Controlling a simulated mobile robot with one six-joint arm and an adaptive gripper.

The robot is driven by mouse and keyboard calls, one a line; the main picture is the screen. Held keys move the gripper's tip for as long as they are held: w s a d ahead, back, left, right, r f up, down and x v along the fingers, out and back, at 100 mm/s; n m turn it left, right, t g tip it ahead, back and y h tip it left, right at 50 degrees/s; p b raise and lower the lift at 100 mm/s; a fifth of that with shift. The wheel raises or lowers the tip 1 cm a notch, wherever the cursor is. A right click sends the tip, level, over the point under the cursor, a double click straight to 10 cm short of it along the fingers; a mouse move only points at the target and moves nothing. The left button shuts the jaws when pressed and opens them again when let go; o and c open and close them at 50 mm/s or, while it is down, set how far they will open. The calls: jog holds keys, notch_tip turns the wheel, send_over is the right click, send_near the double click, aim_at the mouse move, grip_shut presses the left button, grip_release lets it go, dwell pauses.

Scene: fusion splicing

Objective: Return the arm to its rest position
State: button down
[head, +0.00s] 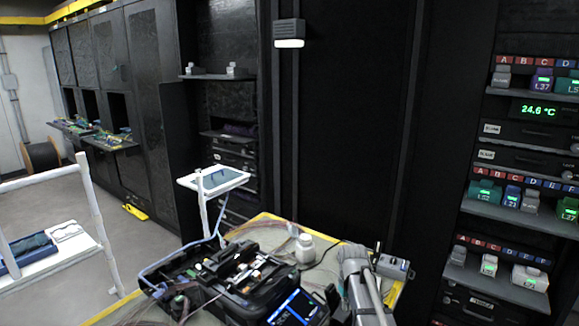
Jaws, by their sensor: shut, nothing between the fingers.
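A grey rounded link of my arm (358,285), with a pale hose along it, rises from the bottom edge in front of the workbench. I cannot make out my gripper or its fingers in this view. The black fusion splicer (255,280) stands open on the bench, left of my arm, with its small blue-lit screen (297,306) facing the front. A white-capped bottle (305,248) stands behind the splicer.
The yellow-edged bench (325,238) holds thin loose fibres and a small grey device (393,266) right of my arm. Racks with lit, labelled modules (520,200) stand at right. A white-framed cart (90,215) is at left. Floor (130,245) shows between cart and cabinets.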

jog(key=s+m, duration=0.2)
jog(key=s, duration=1.3)
jog(key=shift+s+a+m, duration=0.25)
jog(key=shift+a+m, duration=0.15)
jog(key=shift+a, duration=0.05)
jog(key=shift+d, duration=0.1)
